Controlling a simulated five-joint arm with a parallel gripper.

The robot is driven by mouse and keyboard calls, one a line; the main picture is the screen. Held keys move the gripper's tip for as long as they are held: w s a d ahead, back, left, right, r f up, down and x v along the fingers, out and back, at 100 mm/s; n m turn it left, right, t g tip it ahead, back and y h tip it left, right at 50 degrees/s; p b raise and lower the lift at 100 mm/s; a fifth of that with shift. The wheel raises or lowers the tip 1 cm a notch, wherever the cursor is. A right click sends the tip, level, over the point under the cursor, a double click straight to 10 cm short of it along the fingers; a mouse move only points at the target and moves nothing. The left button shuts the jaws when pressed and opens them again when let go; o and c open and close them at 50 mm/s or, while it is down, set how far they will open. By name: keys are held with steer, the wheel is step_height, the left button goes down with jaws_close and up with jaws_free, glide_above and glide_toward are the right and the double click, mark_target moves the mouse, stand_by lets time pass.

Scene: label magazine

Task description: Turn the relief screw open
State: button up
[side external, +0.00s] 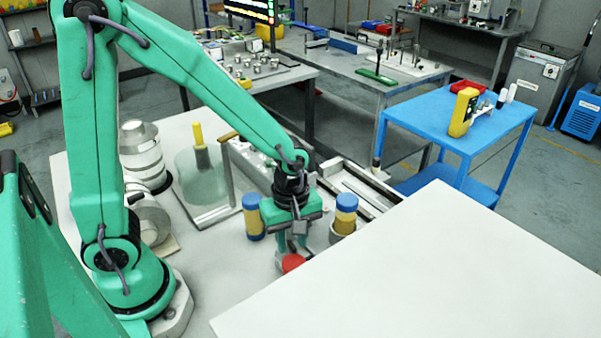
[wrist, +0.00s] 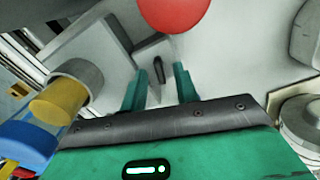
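My gripper (side external: 292,252) points down at the work surface in the side external view. In the wrist view my gripper (wrist: 160,72) has its two green fingers apart, with a visible gap between them. A small dark narrow piece (wrist: 158,70), which looks like the relief screw, shows between the fingertips on a pale grey block. I cannot tell its depth, and neither finger visibly touches it. A red round knob (wrist: 175,12) lies just beyond the fingertips; it also shows beside the fingers in the side external view (side external: 292,263). The screw is hidden in the side external view.
Blue-and-yellow cylinders stand left (side external: 253,216) and right (side external: 346,212) of my gripper. The left one in the wrist view (wrist: 58,103) is close to my gripper body. A white panel (side external: 430,270) fills the front right. A metal rail frame (side external: 360,190) lies behind.

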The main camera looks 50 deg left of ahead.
mark_target(290, 244)
steer(key=shift+r, duration=3.7)
steer(key=s+a+r+m+t, duration=0.5)
steer(key=r+m, duration=0.5)
steer(key=m, duration=0.5)
steer(key=shift+s+a+r+t, duration=0.3)
steer(key=shift+s+a, duration=0.85)
steer(key=shift+a, duration=0.1)
